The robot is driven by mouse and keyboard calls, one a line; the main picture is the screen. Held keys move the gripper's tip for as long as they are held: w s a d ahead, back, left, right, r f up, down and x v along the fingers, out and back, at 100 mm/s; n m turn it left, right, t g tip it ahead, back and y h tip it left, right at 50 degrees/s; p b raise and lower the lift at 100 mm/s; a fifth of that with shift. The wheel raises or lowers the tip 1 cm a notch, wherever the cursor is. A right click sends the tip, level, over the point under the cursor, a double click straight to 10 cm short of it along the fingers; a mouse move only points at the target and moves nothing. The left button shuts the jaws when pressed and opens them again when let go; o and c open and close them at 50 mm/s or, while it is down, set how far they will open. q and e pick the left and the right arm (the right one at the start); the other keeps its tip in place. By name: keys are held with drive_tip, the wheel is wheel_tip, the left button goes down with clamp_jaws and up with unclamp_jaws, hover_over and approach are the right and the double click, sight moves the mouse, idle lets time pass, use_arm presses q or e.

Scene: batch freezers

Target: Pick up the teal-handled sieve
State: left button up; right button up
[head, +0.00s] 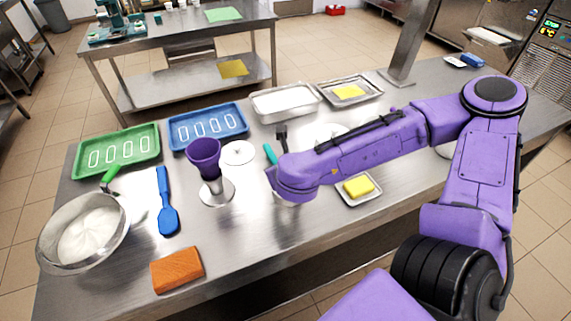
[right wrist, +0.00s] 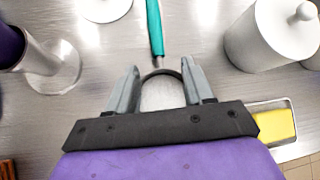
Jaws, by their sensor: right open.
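The teal-handled sieve shows in the right wrist view, its teal handle (right wrist: 155,28) pointing up and away and its round, pale mesh bowl partly between my fingers. In the head view only part of the teal handle (head: 270,154) shows; my wrist hides the rest. My right gripper (right wrist: 161,78) is open, its two grey fingers on either side of the bowl's dark rim. The near part of the bowl is hidden by the gripper body. I cannot tell how high the fingers are above the sieve. My left gripper is not in view.
A purple cup on a metal stand (head: 215,191) is left of the sieve. A white lidded pot (right wrist: 280,40) and a small dish with a yellow block (head: 358,188) are right. A blue spatula (head: 167,216), metal bowl (head: 112,250) and orange block (head: 177,270) are farther left.

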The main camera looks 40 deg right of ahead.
drive_tip(key=p+x, duration=0.1)
drive_tip(key=x, duration=0.4)
drive_tip(key=p+x, duration=0.1)
drive_tip(key=x, duration=0.2)
drive_tip(key=shift+w+r+p, duration=0.2)
drive_tip(key=shift+w+p, duration=0.15)
drive_tip(key=shift+w, duration=0.15)
drive_tip(key=shift+w+f, duration=0.15)
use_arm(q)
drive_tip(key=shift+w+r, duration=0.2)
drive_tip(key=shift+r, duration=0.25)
use_arm(e)
clamp_jaws()
